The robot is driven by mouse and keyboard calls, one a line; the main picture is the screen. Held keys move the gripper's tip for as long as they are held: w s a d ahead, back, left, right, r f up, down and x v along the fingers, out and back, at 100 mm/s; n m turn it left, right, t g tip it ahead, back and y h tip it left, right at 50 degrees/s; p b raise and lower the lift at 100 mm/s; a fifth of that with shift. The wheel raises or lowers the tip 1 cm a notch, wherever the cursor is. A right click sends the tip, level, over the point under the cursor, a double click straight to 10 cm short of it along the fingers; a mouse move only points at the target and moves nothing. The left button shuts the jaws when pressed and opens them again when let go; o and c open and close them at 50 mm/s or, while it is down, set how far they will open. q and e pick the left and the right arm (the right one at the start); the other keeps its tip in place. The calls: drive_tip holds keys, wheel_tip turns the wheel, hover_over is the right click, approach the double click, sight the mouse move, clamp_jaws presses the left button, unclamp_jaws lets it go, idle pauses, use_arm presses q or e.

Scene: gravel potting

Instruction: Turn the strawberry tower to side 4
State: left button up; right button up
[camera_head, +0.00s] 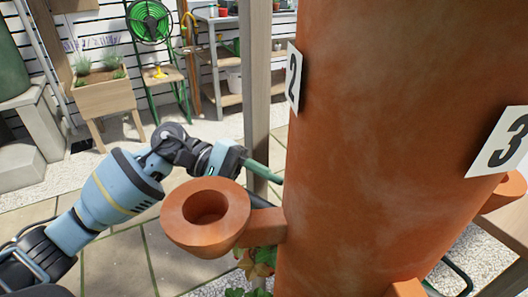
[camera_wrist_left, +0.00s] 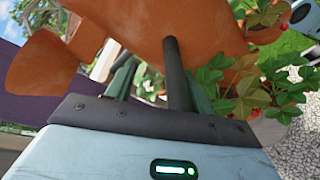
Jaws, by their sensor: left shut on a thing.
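The strawberry tower (camera_head: 385,150) is a large terracotta column on the right of the head view. Plate 2 (camera_head: 294,78) shows on its left side and plate 3 (camera_head: 503,142) on its right. An empty planting cup (camera_head: 207,206) juts out to the left. My left gripper (camera_head: 268,177) is behind and above that cup, beside the tower; its far fingertips are hidden. In the left wrist view its green fingers are shut on a dark bar (camera_wrist_left: 175,75), with terracotta behind. My right gripper is not in view.
Green leaves with red berries (camera_wrist_left: 270,85) hang close to the fingers in the left wrist view. A wooden post (camera_head: 257,90) stands behind the tower. Paving lies clear at left.

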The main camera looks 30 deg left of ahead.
use_arm(q)
drive_tip(key=shift+w+a+r, duration=0.15)
drive_tip(key=shift+w+r, duration=0.05)
drive_tip(key=s+v, duration=0.1)
drive_tip(key=v, duration=0.6)
drive_tip(key=shift+a+r, duration=0.2)
drive_tip(key=shift+r, duration=0.2)
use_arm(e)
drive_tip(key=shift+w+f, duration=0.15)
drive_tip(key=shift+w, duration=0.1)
use_arm(q)
drive_tip(key=s+b+v, duration=0.1)
drive_tip(key=b+v, duration=0.2)
drive_tip(key=v, duration=0.5)
drive_tip(key=shift+s+a, duration=0.2)
drive_tip(key=shift+a, duration=0.2)
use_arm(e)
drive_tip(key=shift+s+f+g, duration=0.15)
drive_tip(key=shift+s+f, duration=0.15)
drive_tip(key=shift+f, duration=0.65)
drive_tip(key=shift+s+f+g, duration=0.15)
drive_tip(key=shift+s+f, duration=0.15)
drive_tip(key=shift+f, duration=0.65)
